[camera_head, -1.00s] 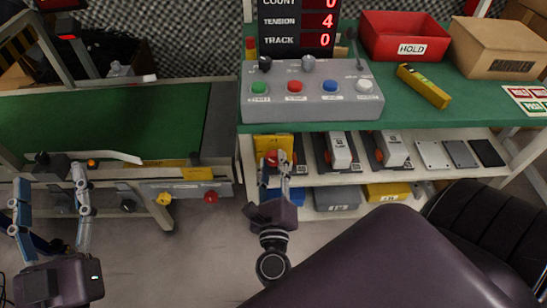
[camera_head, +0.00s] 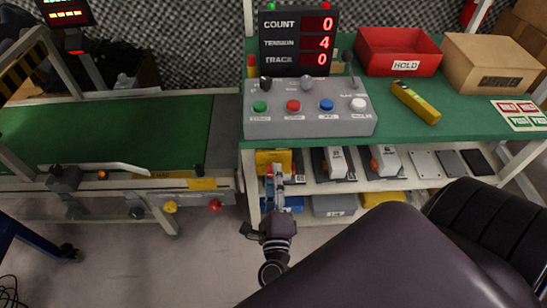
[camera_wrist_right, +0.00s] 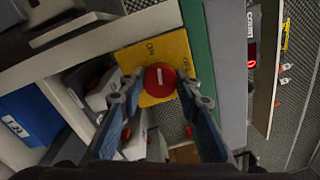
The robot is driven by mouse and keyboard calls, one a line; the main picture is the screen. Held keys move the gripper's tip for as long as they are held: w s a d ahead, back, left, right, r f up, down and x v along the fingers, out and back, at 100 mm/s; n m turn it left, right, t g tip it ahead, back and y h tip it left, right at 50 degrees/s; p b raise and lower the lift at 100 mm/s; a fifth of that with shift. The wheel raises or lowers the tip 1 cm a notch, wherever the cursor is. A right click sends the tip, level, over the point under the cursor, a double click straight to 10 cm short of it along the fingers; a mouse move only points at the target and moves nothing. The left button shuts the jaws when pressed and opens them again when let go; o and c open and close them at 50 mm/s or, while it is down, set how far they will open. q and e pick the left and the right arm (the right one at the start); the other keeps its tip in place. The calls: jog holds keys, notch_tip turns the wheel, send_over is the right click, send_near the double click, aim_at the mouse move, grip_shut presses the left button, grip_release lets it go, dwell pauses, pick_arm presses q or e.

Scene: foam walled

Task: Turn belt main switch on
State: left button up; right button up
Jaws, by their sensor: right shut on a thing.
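The main switch is a red round knob (camera_wrist_right: 159,79) with a pale bar mark, on a yellow plate (camera_wrist_right: 181,48) with dark lettering, partly legible as ON. In the head view the yellow plate (camera_head: 274,157) is at the left end of the shelf area, under the green bench top. My right gripper (camera_wrist_right: 162,84) has a finger on either side of the knob and is shut on it. In the head view my right gripper (camera_head: 273,174) covers most of the knob. My left gripper is out of view.
Above is a grey control box (camera_head: 309,111) with coloured buttons, below a display (camera_head: 298,43) reading count 0, tension 4, track 0. The green belt (camera_head: 110,132) is left, with yellow (camera_head: 170,206) and red (camera_head: 214,205) knobs on its frame.

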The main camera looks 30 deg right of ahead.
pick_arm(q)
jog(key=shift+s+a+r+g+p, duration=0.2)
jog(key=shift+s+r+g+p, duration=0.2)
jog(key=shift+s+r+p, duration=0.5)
pick_arm(e)
jog(key=shift+n, duration=1.2)
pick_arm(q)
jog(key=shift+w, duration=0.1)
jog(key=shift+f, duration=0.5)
pick_arm(e)
jog(key=shift+f, duration=0.1)
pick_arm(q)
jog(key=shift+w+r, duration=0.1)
pick_arm(e)
jog(key=o, duration=1.2)
jog(key=shift+c, duration=0.2)
